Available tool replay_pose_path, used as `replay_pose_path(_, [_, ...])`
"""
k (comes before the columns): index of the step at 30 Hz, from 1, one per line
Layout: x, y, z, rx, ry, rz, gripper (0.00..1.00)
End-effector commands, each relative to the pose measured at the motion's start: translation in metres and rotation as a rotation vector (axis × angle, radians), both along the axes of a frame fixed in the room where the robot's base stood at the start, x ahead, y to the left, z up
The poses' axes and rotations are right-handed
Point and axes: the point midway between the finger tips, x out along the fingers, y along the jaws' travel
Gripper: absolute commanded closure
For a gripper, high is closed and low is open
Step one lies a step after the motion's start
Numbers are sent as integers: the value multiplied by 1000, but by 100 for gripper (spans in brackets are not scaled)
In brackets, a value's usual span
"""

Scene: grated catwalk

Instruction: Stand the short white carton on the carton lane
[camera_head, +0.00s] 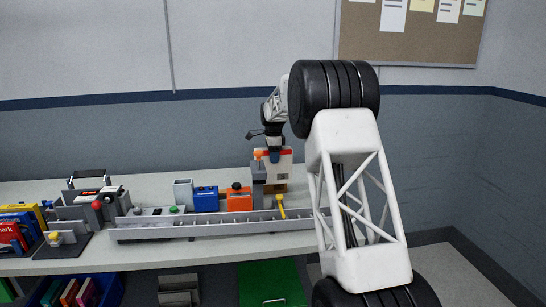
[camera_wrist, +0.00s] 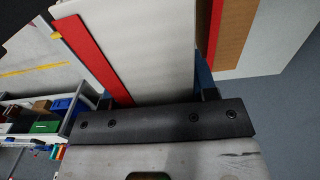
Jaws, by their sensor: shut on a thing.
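The white carton (camera_wrist: 135,50) with a red stripe fills the upper middle of the wrist view, between the blue-edged fingers of my gripper (camera_wrist: 158,95). In the head view my gripper (camera_head: 272,152) points down, shut on the carton (camera_head: 285,158), at the right part of the bench. The carton is above or in front of a grey upright block; I cannot tell whether it touches anything below. A long grey channel with ribs (camera_head: 200,231), seemingly the carton lane, runs along the bench front. Its right end is hidden behind my arm.
A blue box (camera_head: 205,199), an orange box (camera_head: 239,200) and a grey open box (camera_head: 183,192) stand behind the channel. A yellow lever (camera_head: 281,207) rises at its right. Grey devices and several coloured cases crowd the left. A green panel (camera_head: 272,284) is below the bench.

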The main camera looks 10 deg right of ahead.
Motion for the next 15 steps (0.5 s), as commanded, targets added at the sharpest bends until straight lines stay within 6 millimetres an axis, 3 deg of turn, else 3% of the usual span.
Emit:
replay_pose_path(8, [-12, -7, 4, 0, -6, 101, 83])
replay_pose_path(15, [-36, -18, 11, -3, -17, 305, 83])
